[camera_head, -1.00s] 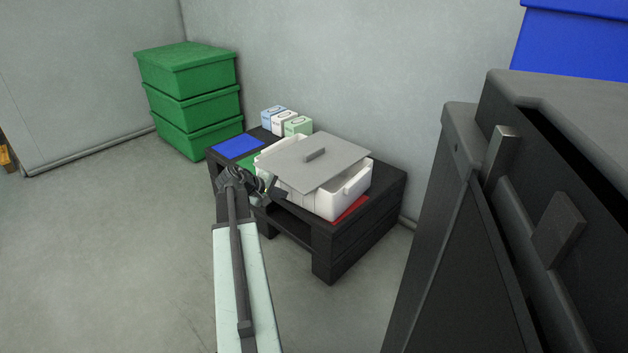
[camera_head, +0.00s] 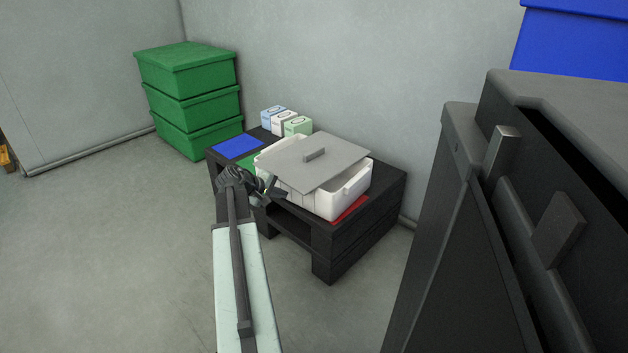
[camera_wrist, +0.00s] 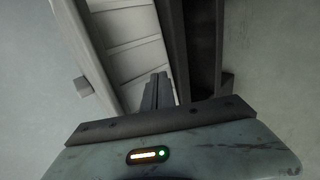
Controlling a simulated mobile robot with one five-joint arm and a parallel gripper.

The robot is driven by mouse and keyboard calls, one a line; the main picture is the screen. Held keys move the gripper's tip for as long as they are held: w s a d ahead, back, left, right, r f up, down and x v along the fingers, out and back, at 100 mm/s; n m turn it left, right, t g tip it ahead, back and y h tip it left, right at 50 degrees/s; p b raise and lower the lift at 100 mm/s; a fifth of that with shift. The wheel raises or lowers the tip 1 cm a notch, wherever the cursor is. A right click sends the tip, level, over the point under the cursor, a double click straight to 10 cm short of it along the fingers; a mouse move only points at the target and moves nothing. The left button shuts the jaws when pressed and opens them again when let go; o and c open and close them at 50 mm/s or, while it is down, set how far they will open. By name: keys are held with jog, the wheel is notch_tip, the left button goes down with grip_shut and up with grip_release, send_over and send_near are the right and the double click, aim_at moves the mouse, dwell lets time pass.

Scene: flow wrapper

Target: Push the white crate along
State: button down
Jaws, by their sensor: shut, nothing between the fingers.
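The white crate (camera_head: 325,204) stands on the black pallet stand (camera_head: 337,240), with a grey lid (camera_head: 330,172) lying askew on top of it. Part of a red patch (camera_head: 349,209) shows at its right end and part of a green patch (camera_head: 249,162) at its left. My gripper (camera_head: 271,190) is at the crate's front left side, close to it; I cannot tell whether they touch. In the wrist view the shut fingers (camera_wrist: 157,90) point at the crate's ribbed white wall (camera_wrist: 125,45), with nothing between them.
A blue patch (camera_head: 236,146) lies at the pallet's left end. Several small cartons (camera_head: 285,121) stand behind the crate near the wall. Stacked green bins (camera_head: 190,100) stand left. A large dark machine (camera_head: 480,230) fills the right side.

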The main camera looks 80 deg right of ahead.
dwell(0.3)
jog(key=shift+s+d, duration=1.5)
jog(key=shift+d, duration=1.1)
jog(key=shift+s+d, duration=1.5)
jog(key=shift+d, duration=1.15)
jog(key=shift+s+d, duration=1.5)
jog(key=shift+d, duration=1.1)
jog(key=shift+w+a, duration=0.75)
jog(key=shift+a, duration=0.6)
jog(key=shift+w+a, duration=0.75)
jog(key=shift+a, duration=0.55)
jog(key=shift+w+a, duration=0.75)
jog(key=shift+a, duration=0.6)
